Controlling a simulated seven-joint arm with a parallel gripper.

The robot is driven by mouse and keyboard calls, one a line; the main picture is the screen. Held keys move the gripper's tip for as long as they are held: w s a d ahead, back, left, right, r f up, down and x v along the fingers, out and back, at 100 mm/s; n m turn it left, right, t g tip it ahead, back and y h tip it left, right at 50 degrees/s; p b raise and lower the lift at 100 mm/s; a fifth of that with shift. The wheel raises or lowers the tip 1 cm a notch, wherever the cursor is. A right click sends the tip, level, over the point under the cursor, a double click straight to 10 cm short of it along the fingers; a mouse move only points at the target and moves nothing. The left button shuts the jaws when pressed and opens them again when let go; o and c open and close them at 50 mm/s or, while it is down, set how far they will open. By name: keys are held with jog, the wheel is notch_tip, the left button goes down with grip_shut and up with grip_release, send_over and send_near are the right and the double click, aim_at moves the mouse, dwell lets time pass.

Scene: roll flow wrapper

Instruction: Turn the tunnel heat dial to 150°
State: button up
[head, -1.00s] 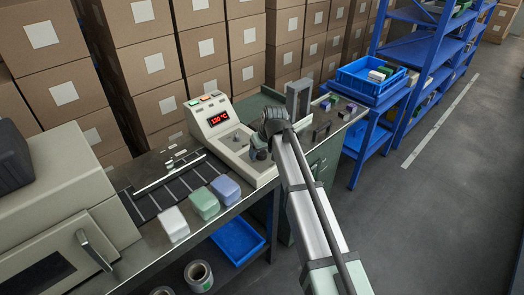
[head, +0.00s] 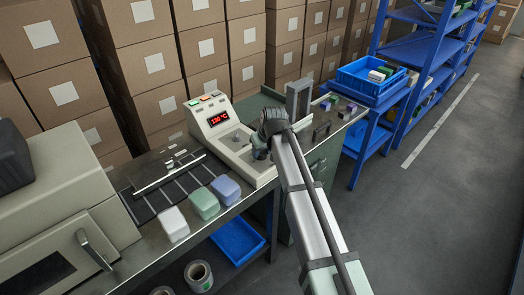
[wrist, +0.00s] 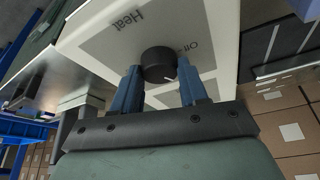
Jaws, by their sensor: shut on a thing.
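The black round heat dial (wrist: 158,62) is on a pale panel, beside the printed words "Heat" and "Off". A white pointer mark shows on its lower right side. My gripper (wrist: 159,76) has one blue finger on each side of the dial and is shut on it. In the head view, my gripper (head: 260,151) is over the right part of the cream control console (head: 263,177) and hides the dial. The console's red display (head: 220,118) appears to read 130 °C.
A grey upright post (head: 297,100) and small parts stand on the bench behind my gripper. A blue crate (head: 371,80) is at the right.

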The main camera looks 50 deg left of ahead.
jog(key=m+t, duration=0.1)
jog(key=m, duration=0.2)
jog(key=m+t+h, duration=0.1)
jog(key=m, duration=0.2)
jog(key=shift+s+a, duration=0.15)
jog(key=shift+a+m+t+h, duration=0.1)
jog(key=shift+m+t+h, duration=0.3)
jog(key=shift+m, duration=0.95)
jog(key=shift+m+t+h, duration=0.1)
jog(key=shift+m+h, duration=0.5)
jog(key=shift+m, duration=0.75)
jog(key=o, duration=1)
jog(key=shift+o, duration=0.2)
jog(key=shift+s+r, duration=0.1)
jog(key=v, duration=1.3)
jog(key=shift+s+r, duration=0.15)
jog(key=shift+r, duration=0.1)
